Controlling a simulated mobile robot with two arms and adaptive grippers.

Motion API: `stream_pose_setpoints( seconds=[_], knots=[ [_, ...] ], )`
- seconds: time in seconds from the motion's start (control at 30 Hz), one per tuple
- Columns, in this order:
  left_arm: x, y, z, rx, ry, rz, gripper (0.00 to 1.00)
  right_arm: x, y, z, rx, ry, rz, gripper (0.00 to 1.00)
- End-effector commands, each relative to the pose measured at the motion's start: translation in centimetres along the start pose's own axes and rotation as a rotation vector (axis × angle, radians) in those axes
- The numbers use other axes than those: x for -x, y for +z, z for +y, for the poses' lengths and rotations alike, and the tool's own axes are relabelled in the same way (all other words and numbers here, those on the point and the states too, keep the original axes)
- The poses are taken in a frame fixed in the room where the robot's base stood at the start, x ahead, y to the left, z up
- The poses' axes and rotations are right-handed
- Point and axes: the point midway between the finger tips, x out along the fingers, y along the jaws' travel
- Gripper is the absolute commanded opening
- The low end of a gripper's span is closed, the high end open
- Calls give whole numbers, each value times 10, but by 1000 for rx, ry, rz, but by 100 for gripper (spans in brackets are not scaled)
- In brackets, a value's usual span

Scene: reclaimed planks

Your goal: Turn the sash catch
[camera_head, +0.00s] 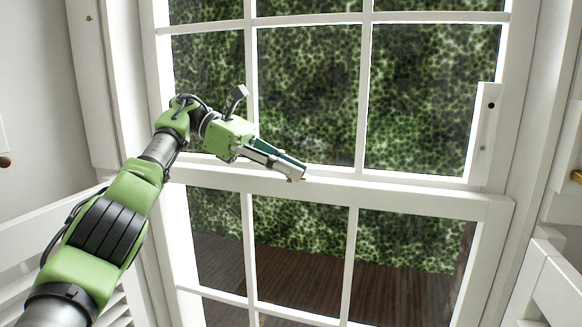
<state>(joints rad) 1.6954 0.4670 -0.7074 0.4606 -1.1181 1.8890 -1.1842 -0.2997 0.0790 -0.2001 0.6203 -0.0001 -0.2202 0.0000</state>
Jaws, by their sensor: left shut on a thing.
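A white sash window (420,190) with several glass panes fills the middle of the view. The sash catch, a small brass-coloured piece (291,180), shows only in part at the tip of my left gripper, on the meeting rail between the upper and lower sashes. My left gripper (294,174) reaches in from the left, its fingers angled down to the right at the rail. It is shut on the catch, and the fingers hide most of it. My right gripper is not in view.
White louvred shutters stand at the lower left (30,240) and lower right (545,285). A white block (484,130) sits on the right side of the window frame. Dark planks and green foliage show through the glass.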

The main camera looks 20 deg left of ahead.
Motion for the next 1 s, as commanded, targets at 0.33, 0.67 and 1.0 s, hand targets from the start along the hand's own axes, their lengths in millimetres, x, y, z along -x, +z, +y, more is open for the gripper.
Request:
stream_pose_setpoints(
  seconds=[0.33,0.67,1.0],
  knots=[
    [0,-1,0,-1,-3,2,0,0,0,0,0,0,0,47],
    [0,-1,0,0,-3,2,29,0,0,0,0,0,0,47],
    [0,0,0,0,-2,1,29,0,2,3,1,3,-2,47]
  ],
)
